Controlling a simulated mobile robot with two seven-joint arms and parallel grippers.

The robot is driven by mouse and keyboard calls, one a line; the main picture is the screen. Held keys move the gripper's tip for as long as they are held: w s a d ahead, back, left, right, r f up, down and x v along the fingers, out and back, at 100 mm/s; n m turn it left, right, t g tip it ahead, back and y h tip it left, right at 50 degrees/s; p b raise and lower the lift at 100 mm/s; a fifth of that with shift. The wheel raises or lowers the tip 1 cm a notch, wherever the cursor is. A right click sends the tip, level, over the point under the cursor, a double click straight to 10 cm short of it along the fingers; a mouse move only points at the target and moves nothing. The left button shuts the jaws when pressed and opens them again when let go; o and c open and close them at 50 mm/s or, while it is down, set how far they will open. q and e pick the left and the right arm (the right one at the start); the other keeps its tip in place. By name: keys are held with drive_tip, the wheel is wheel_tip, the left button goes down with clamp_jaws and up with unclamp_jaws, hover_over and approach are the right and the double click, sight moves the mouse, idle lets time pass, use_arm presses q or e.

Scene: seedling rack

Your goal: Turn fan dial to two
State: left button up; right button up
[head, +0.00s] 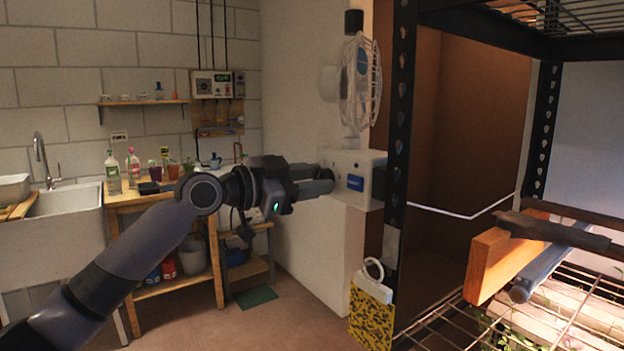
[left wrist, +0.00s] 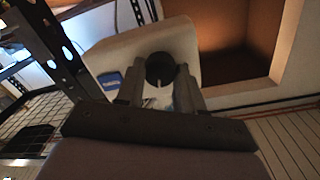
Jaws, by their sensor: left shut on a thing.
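The white fan (head: 358,90) is mounted on the wall above a white control box (head: 370,160) with a blue label. The box also shows in the left wrist view (left wrist: 105,58), where its round black dial (left wrist: 160,66) carries a pale pointer mark. My left gripper (head: 328,181) reaches the left face of the box. In the left wrist view its two fingers (left wrist: 160,85) are shut on the dial, one on each side. Any numbers around the dial are too small or hidden to read. My right gripper is not in view.
A black metal rack post (head: 398,130) stands close to the right of the box. A yellow patterned tag (head: 371,315) hangs by it. A wooden workbench (head: 140,198) with bottles and a sink (head: 65,220) stand at the left.

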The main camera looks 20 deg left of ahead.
use_arm(q)
drive_tip(key=shift+m, duration=0.8)
drive_tip(key=o, duration=1)
drive_tip(key=shift+o, duration=0.2)
drive_tip(key=b+v, duration=0.1)
drive_tip(key=v, duration=0.6)
drive_tip(key=shift+b, duration=0.35)
